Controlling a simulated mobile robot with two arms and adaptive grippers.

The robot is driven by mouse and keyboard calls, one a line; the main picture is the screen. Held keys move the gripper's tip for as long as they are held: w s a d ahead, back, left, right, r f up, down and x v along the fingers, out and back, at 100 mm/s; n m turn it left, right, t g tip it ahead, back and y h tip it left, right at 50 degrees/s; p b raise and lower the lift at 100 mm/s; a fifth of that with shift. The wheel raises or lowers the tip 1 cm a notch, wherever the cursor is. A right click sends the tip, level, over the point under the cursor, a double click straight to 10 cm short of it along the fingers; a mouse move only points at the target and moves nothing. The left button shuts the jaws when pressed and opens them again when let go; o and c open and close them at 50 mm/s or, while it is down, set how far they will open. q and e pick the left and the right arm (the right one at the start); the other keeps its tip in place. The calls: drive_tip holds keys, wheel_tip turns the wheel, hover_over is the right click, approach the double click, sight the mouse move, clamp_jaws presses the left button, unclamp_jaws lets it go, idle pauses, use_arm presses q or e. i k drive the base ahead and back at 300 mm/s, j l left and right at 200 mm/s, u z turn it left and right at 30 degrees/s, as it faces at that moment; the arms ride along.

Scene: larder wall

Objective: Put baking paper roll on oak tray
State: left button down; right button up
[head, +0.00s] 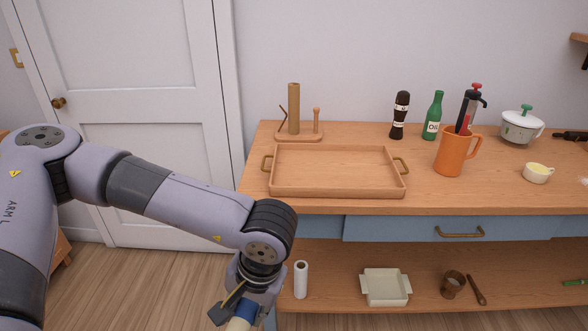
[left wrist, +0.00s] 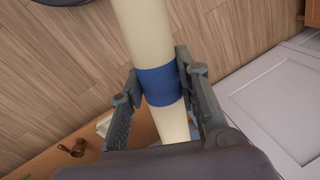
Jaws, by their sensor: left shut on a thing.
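The baking paper roll (left wrist: 150,40), a long cream tube with a blue band, is between the fingers of my left gripper (left wrist: 160,85) in the left wrist view. The fingers are shut on it at the band. In the head view the roll (head: 240,323) shows only partly at the bottom edge, below my left gripper (head: 236,312), left of the shelf unit and lower than the worktop. The oak tray (head: 335,191), with raised rims and brass handles, sits empty on the worktop's left part. My right gripper is not in view.
A wooden roll stand (head: 293,110) is behind the tray. A dark bottle (head: 400,117), a green oil bottle (head: 433,117) and an orange jug (head: 452,153) stand right of it. The lower shelf holds a white roll (head: 301,280) and a pale dish (head: 386,288).

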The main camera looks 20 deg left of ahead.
sight(330, 156)
drive_tip(key=i+u, duration=0.25)
drive_tip(key=i, duration=0.3)
drive_tip(key=i+u, duration=0.25)
drive_tip(key=i, duration=0.3)
